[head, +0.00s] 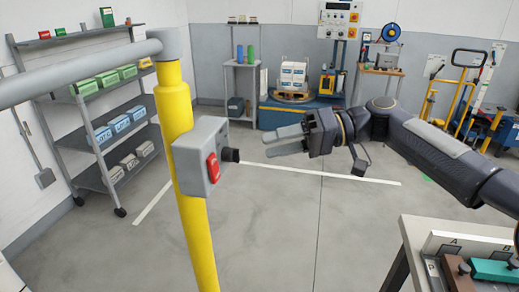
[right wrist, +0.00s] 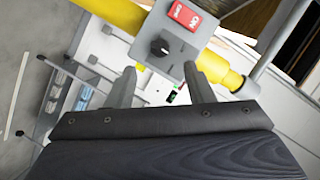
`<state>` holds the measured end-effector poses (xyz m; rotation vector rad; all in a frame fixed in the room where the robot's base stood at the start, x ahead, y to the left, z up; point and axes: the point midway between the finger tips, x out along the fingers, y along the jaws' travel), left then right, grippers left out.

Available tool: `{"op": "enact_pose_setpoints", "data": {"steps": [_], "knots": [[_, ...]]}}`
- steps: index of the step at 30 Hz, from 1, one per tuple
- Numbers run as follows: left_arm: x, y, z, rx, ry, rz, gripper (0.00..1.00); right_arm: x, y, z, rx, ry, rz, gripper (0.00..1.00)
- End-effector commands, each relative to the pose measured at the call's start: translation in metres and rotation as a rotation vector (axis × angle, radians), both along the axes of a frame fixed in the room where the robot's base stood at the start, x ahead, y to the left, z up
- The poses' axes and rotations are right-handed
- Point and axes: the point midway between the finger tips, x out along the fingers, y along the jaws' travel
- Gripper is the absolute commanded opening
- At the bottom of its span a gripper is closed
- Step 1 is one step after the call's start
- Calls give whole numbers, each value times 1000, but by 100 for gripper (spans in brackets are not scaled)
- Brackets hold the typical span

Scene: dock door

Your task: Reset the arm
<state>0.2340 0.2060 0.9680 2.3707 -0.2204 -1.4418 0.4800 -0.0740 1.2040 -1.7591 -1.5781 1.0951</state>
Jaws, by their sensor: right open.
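My right arm (head: 430,148) reaches in from the right in the head view. My right gripper (head: 290,140) is open and empty, its fingers pointing left toward the yellow post (head: 186,200). A grey switch box (head: 203,155) with a red rocker (head: 213,168) and a black knob (head: 230,155) is fixed to the post. The gripper is right of the box and apart from it. In the right wrist view the two fingers (right wrist: 162,90) stand spread, with the box (right wrist: 170,42) and its knob (right wrist: 160,47) beyond them. My left gripper is not in view.
A grey rail (head: 80,72) joins the post top. A shelf rack (head: 95,125) with bins stands at the left. A bench (head: 420,250) with a panel marked A and B and a teal block (head: 495,270) is at lower right. The middle floor is clear.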

Motion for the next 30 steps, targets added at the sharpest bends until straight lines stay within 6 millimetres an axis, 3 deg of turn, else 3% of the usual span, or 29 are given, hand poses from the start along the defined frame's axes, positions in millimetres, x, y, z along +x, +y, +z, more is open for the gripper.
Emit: {"op": "enact_pose_setpoints", "data": {"steps": [12,16,21,25,30], "knots": [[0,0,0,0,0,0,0,-1,-6,1,-7,1,-1,48],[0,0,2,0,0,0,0,-17,1,-11,-106,16,-29,48],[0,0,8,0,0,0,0,-68,-11,-59,-412,64,-182,48],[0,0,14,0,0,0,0,-117,-49,-101,-621,97,-370,48],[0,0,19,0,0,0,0,-183,-101,-151,-761,129,-603,48]]}}
